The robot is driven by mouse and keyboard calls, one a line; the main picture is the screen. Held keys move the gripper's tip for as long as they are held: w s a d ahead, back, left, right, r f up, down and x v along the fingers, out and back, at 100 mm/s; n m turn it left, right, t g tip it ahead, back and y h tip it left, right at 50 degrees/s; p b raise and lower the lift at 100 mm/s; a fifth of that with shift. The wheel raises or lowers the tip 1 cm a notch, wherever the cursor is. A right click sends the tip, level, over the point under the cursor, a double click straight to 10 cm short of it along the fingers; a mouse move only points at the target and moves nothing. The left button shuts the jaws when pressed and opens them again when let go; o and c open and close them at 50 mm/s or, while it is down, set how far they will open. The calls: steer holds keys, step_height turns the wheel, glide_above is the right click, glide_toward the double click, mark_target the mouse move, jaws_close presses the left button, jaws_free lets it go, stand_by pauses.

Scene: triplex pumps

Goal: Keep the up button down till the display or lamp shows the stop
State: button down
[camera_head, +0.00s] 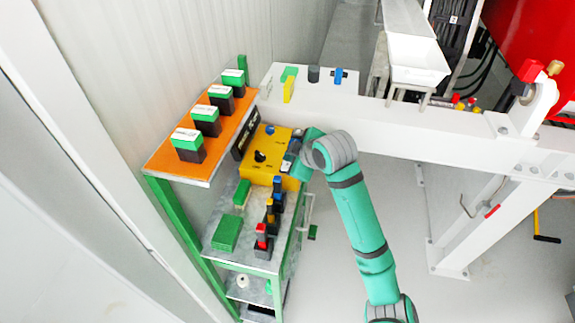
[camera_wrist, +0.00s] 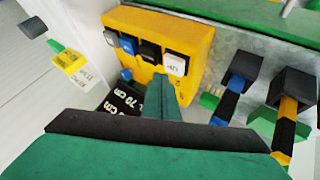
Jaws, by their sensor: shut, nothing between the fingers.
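The yellow control box (camera_head: 262,165) sits on the shelf unit in the head view. In the wrist view the yellow box (camera_wrist: 200,38) carries a row of black, blue and white buttons. The white button (camera_wrist: 175,64) has a small dark marking that looks like "UP". My gripper (camera_wrist: 158,82) is shut and empty, its tip just beside the white button; I cannot tell whether it touches or presses it. In the head view my gripper (camera_head: 292,163) is at the box's right edge. A black display (camera_wrist: 122,104) shows white text reading "70 cm", partly hidden by my gripper.
An orange shelf (camera_head: 215,150) with several green-topped black blocks stands left of the box. Several coloured switches, including a red one (camera_head: 262,238), stand on the grey shelf in front. A white beam (camera_head: 400,115) runs behind.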

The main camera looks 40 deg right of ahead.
steer(key=shift+r, duration=2.45)
